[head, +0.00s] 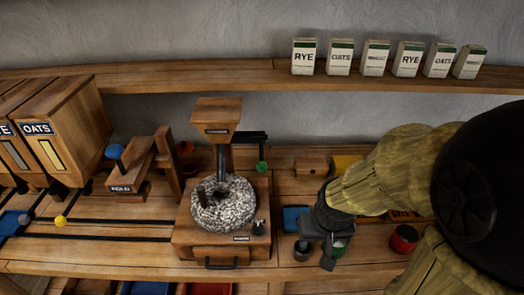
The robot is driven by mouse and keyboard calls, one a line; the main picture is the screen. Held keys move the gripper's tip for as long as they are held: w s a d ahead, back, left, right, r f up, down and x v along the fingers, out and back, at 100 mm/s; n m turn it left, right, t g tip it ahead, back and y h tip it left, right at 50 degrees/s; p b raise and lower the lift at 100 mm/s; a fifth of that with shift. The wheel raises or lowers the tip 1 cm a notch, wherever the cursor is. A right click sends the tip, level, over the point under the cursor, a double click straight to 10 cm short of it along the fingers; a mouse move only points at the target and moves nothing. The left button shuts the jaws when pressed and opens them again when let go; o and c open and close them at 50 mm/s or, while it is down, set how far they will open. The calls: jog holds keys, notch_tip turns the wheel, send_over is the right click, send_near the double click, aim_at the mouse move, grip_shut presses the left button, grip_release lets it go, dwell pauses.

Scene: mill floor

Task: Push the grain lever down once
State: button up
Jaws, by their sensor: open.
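No part is readably marked as the grain lever. Several knobbed parts show: a blue ball (115,152) on a wooden press-like block at left, a green knob (262,167) hanging from a dark arm beside the mill's hopper, and a yellow knob (61,221) near dark rails at lower left. The stone mill (223,205) stands in the middle on a wooden base.
Wooden bins (62,125), one marked OATS, stand at left. Labelled packets (340,57) line the upper shelf (190,73). A red-topped jar (404,238), a blue tray (295,218) and a yellow box (345,163) are around my arm. The bench front between bins and mill has dark rails.

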grip_shut()
dwell(1.8)
